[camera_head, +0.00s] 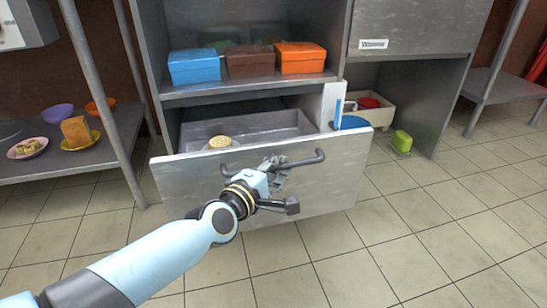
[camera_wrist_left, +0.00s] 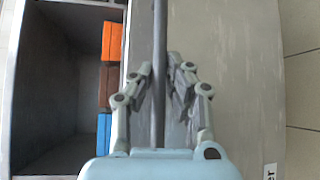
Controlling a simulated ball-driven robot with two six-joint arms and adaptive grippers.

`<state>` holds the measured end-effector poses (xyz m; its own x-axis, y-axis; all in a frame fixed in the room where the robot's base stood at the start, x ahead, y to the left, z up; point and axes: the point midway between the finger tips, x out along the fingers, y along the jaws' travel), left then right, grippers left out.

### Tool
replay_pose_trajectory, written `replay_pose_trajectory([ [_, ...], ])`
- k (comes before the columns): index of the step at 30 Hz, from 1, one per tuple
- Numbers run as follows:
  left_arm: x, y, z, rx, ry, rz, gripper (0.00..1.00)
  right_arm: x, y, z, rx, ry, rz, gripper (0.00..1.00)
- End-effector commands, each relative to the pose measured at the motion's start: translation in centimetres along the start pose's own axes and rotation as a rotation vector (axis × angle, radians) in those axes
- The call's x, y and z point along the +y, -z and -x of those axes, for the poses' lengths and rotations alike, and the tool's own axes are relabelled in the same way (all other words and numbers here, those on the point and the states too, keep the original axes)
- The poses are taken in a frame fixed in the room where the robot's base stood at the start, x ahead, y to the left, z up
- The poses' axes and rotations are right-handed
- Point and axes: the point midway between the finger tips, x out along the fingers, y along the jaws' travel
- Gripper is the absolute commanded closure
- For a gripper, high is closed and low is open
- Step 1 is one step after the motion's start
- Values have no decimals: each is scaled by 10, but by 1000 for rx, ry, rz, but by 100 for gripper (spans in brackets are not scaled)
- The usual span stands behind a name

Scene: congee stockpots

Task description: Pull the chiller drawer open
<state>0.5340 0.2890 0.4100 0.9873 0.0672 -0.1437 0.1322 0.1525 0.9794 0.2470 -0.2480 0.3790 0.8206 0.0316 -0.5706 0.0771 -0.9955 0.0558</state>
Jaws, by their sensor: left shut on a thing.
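The chiller drawer (camera_head: 330,190) is a grey metal drawer below the shelf. It stands part-way out of the cabinet, and its inside shows behind the front panel. Its dark bar handle (camera_head: 305,160) runs across the front. My left gripper (camera_head: 273,166) is at the middle of the handle, shut on it. In the left wrist view the handle (camera_wrist_left: 159,35) runs upright between the fingers of the left gripper (camera_wrist_left: 165,80), and the drawer front (camera_wrist_left: 235,70) lies behind it. My right gripper is not in view.
A round yellow item (camera_head: 220,142) shows inside the drawer. Blue (camera_head: 194,67), brown (camera_head: 250,62) and orange (camera_head: 301,58) boxes sit on the shelf above. A side table (camera_head: 60,165) with dishes stands left. A green item (camera_head: 402,141) is at right. Tiled floor in front is clear.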

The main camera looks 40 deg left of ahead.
Motion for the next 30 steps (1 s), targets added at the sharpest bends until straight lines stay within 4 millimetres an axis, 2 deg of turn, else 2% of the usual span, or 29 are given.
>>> replay_pose_trajectory([
  [8,0,-1,2,1,-1,0,100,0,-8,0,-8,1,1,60],
  [9,0,-1,1,1,-1,0,87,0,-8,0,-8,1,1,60],
  [15,0,-1,1,1,-1,-1,64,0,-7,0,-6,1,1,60],
  [24,0,-1,5,1,0,-1,64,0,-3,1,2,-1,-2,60],
  [26,-1,-1,11,1,1,0,64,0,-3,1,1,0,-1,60],
  [30,-2,-1,37,1,3,0,64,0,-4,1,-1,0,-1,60],
])
